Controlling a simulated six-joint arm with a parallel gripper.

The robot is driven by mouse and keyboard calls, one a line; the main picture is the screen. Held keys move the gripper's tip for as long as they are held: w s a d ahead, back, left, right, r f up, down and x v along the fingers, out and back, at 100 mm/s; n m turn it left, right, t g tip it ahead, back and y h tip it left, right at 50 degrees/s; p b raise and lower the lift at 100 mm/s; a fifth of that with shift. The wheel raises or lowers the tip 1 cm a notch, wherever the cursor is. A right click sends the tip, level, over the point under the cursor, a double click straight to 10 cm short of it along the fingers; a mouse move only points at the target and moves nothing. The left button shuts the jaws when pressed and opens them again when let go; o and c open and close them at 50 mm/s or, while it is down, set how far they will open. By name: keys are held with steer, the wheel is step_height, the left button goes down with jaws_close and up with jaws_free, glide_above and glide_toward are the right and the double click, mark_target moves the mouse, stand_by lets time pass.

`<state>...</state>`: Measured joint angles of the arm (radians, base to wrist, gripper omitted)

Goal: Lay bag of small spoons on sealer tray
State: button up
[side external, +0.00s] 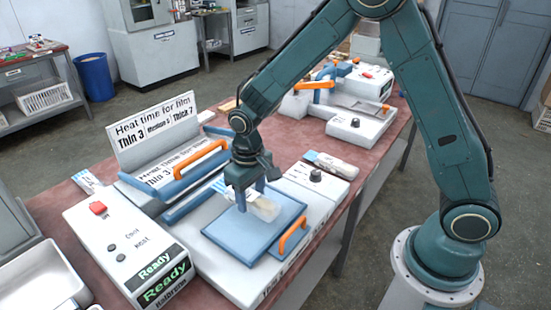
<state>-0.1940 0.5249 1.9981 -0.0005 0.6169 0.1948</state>
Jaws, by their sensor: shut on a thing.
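My gripper (250,199) points down and is shut on a small clear bag of spoons (266,210). The bag has a pale, cream-coloured right end, and a blue-and-white part shows left of the fingers. The bag is over the blue sealer tray (237,243), near its back half. I cannot tell whether its underside touches the tray. The tray is a flat blue plate with an orange handle at its right edge. The fingertips are partly hidden by the bag.
The sealer's raised lid (185,165) with an orange handle stands behind the tray. A control box (130,245) with a red button is at left. Another bag (334,163) lies behind the knob box (316,182). A white bin (35,275) is at front left.

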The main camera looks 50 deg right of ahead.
mark_target(251, 196)
steer(key=shift+f, duration=1.65)
steer(key=shift+f, duration=0.15)
steer(key=o, duration=0.9)
steer(key=shift+o, duration=0.2)
steer(key=shift+r, duration=0.2)
step_height(251, 196, up, 11)
steer(key=shift+r, duration=0.5)
